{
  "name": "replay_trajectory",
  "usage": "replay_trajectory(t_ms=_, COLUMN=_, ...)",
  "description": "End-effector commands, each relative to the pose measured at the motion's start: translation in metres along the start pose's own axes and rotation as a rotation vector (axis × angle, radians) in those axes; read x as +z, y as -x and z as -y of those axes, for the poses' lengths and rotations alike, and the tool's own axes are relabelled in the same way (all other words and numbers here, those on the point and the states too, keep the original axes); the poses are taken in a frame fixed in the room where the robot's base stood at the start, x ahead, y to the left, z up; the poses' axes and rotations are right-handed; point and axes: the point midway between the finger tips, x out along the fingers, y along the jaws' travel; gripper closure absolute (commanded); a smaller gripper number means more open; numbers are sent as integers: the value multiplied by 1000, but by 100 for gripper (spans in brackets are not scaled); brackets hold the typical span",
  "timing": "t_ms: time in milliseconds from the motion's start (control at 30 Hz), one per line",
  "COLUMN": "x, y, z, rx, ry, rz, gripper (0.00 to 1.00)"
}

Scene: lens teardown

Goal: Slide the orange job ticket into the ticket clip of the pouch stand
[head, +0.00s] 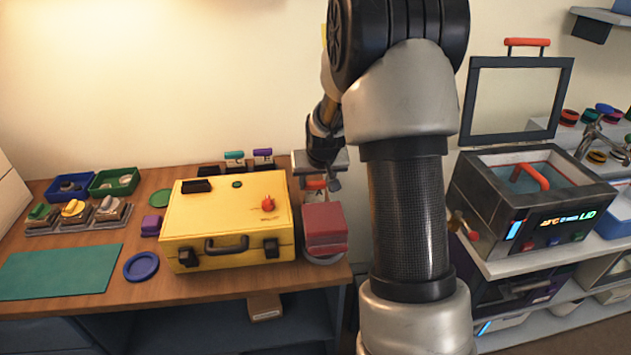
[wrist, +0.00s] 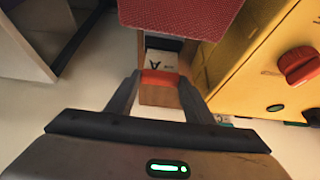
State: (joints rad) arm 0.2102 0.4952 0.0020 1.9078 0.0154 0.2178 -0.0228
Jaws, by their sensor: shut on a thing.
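My gripper (wrist: 160,80) is shut on the orange job ticket (wrist: 158,77), whose orange band shows between the fingertips in the wrist view. A white part marked with a black letter A lies just beyond the band and seems to belong to the ticket. A dark strip and brown side pieces lie by its far end, under the edge of a red textured block (wrist: 180,14); these may be the pouch stand and its clip, but I cannot tell whether the ticket is in the clip. In the head view the ticket (head: 315,184) shows small behind the red block (head: 323,222).
A yellow case (head: 228,215) with a red knob (head: 268,203) stands close left of the red block; it is on the right in the wrist view (wrist: 245,75). Small trays, a blue dish (head: 141,267) and a green mat (head: 60,271) lie farther left. A shelf with a grey machine (head: 530,200) is at right.

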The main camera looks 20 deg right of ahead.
Motion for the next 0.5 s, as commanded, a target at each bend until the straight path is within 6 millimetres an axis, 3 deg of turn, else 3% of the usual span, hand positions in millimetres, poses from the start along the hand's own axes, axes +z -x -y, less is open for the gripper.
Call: replay_trajectory(t_ms=500, x=3, y=-5, z=0, rx=0, ry=0, rz=0, gripper=74)
